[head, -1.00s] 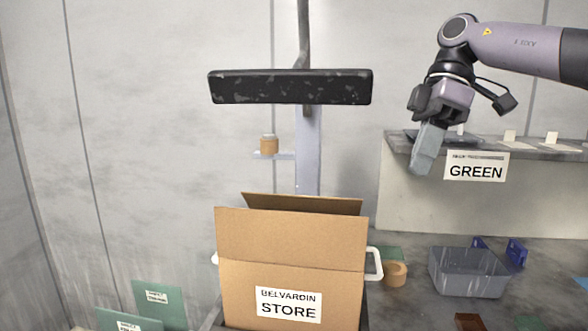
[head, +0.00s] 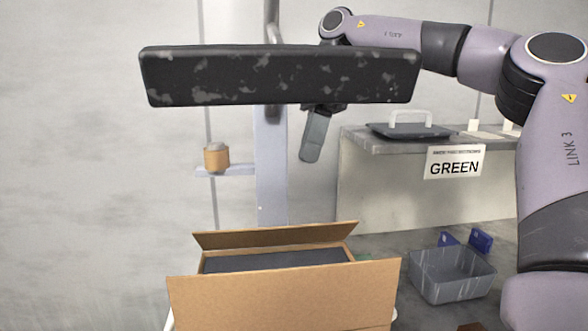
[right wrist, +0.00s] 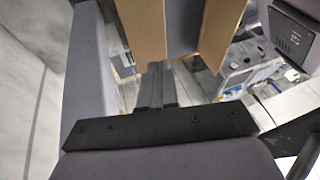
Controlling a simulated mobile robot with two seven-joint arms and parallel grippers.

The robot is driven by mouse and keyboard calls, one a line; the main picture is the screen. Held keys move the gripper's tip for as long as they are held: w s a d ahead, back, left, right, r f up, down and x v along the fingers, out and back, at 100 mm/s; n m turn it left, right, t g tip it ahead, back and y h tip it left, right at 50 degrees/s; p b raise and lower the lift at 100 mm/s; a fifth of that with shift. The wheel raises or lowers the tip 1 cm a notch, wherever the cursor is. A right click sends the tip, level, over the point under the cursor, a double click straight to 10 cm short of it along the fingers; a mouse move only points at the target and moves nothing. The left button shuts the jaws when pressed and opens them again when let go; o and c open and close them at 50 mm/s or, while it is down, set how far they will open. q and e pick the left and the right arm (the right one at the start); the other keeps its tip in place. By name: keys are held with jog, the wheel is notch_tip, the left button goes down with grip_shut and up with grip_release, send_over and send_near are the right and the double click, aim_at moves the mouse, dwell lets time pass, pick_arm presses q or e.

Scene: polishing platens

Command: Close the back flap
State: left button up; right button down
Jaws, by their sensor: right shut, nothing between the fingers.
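The cardboard box (head: 378,318) stands at the bottom centre of the head view. Its back flap (head: 275,236) is open and tilts up and away at the far edge. Its front flap (head: 285,285) stands up and hides part of the inside. Dark contents (head: 275,261) show between the flaps. My right gripper (head: 311,150) is shut and empty, pointing down above and beyond the back flap, partly hidden by a black bar. In the right wrist view its fingers (right wrist: 155,85) are close to two tan cardboard panels with a dark surface between them. My left gripper is not in view.
A mottled black bar (head: 280,77) on a post crosses above the box. A bench labelled GREEN (head: 375,190) stands behind right. A grey bin (head: 452,277) is on the floor right of the box. A small shelf (head: 225,171) holds a tan roll.

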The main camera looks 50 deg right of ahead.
aim_at(291, 227)
jog(key=b+x, duration=0.1)
jog(key=x, duration=0.8)
jog(key=shift+s, duration=0.1)
jog(key=shift+f, duration=0.1)
